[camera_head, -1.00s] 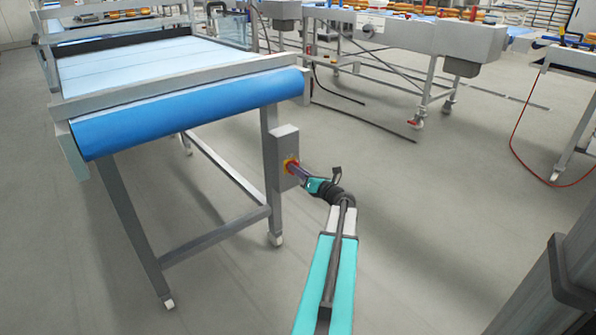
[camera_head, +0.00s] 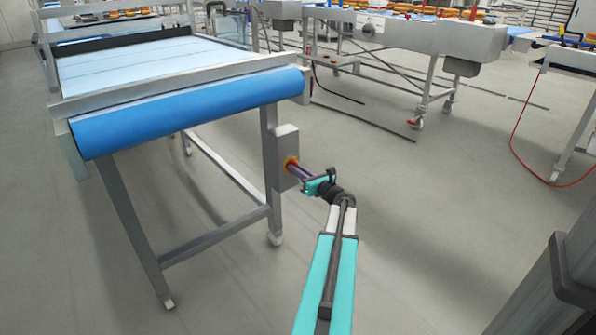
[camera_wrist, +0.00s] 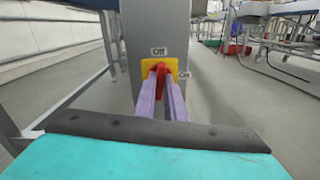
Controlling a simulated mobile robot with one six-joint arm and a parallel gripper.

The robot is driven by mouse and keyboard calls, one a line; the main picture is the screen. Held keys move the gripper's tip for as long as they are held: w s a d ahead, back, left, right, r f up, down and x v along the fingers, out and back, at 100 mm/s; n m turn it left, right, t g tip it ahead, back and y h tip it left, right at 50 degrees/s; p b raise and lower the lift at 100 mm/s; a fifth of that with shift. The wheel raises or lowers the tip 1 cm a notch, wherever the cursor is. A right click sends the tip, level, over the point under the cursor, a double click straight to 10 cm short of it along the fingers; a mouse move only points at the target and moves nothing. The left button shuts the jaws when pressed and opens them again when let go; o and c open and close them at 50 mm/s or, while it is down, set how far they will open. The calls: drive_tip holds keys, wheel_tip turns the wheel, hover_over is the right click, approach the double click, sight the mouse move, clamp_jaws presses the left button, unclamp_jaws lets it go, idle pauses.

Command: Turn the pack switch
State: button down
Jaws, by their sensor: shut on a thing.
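The pack switch is a red knob (camera_wrist: 161,68) on a yellow plate (camera_wrist: 147,64), on a grey box (camera_head: 284,142) fixed to the conveyor's near right leg. The knob looks roughly upright in the wrist view. My gripper (camera_wrist: 161,82) has its two purple fingers on either side of the knob, shut on it. In the head view my gripper (camera_head: 294,164) reaches the box from the right, and the fingers hide most of the knob.
The conveyor (camera_head: 190,115) with its blue end roller stands at the left on wheeled legs. Another wheeled conveyor (camera_head: 410,38) stands behind. A red hose (camera_head: 518,130) hangs at the right. The floor between is mostly clear.

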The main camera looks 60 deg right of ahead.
drive_tip(key=shift+n, duration=1.1)
drive_tip(key=c, duration=1.8)
unclamp_jaws()
drive_tip(key=shift+s, duration=0.1)
drive_tip(key=p+v, duration=0.3)
drive_tip(key=v, duration=1)
drive_tip(key=shift+s+a, duration=0.2)
drive_tip(key=shift+s, duration=0.05)
